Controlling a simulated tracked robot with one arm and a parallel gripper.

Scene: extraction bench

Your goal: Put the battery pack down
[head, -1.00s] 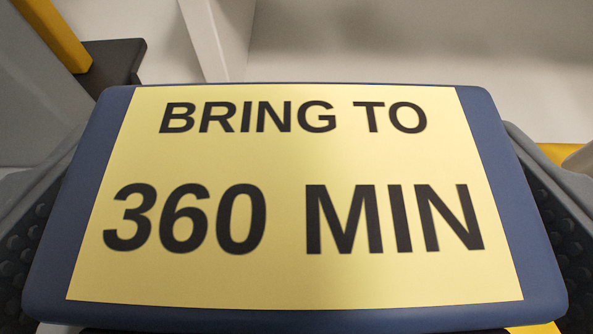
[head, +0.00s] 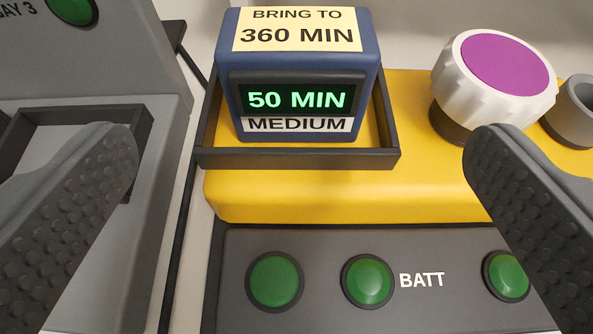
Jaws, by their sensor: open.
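The battery pack (head: 301,75) is a blue block with a yellow label reading "BRING TO 360 MIN". Its green display reads "50 MIN" above a white strip reading "MEDIUM". It stands upright in a shallow dark tray (head: 298,158) on a yellow unit (head: 440,175). My gripper (head: 300,150) is open, with one dark studded finger at each side of the picture. The fingers are apart from the pack and nearer to me, with nothing between them touching.
A white knob with a purple top (head: 500,75) stands right of the tray, with a grey cylinder (head: 577,105) beyond it. A dark panel marked "BATT" (head: 421,281) with green buttons is in front. A grey unit with an empty dark-rimmed recess (head: 45,113) is at left.

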